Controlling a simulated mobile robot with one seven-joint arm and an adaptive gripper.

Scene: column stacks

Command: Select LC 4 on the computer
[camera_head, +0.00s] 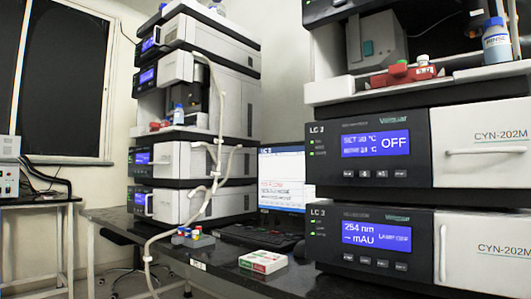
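The computer monitor (282,178) is lit and stands on the dark bench between two instrument stacks. Its right edge is partly hidden by the right stack. A dark keyboard (250,234) lies in front of the monitor. The right stack (375,150) has modules labelled LC 3, with blue displays. The left stack (185,165) is farther back, and its labels are too small to read. My gripper is not in view.
A white, green and red box (263,262) lies on the bench (215,272) near the front edge. A small rack of coloured vials (193,236) sits to its left. A pale tube hangs from the left stack past the bench edge. Floor shows at lower left.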

